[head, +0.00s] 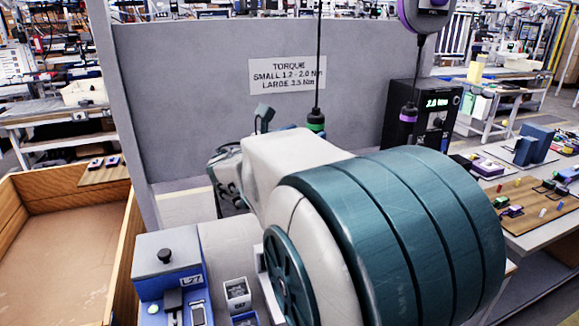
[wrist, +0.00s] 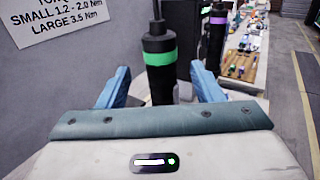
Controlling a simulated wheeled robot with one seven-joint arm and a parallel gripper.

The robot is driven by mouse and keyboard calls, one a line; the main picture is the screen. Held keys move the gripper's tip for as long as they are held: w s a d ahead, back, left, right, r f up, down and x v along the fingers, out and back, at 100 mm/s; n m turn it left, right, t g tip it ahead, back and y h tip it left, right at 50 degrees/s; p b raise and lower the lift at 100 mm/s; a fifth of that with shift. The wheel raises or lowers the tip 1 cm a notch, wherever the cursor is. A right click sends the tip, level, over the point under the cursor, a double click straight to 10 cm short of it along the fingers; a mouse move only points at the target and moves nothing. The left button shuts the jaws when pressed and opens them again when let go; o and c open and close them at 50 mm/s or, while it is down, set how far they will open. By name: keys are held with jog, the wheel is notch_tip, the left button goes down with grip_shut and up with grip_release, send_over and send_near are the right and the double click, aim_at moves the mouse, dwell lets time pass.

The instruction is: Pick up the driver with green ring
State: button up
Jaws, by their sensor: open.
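The driver with the green ring (head: 316,122) is dark and hangs upright on a black cable, in front of the grey panel. In the wrist view the green-ring driver (wrist: 159,58) stands in the gap between the two blue fingers of my gripper (wrist: 161,88). The fingers are apart, with visible room on both sides of the driver. Its lower end is hidden behind my gripper's housing, and I see no finger touching it. How deep it sits between the fingers I cannot tell.
A second driver with a purple ring (head: 408,113) hangs to the right, near a black torque box (head: 440,105) reading 2.0 Nm. The grey panel (head: 190,75) with the torque sign stands behind. A blue device (head: 165,270) and small bins (head: 237,290) are at the lower left.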

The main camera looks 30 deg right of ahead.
aim_at(311, 129)
jog(key=p+x, duration=0.1)
jog(key=x, duration=0.4)
jog(key=shift+d+r, duration=0.1)
jog(key=shift+d, duration=0.05)
grip_shut()
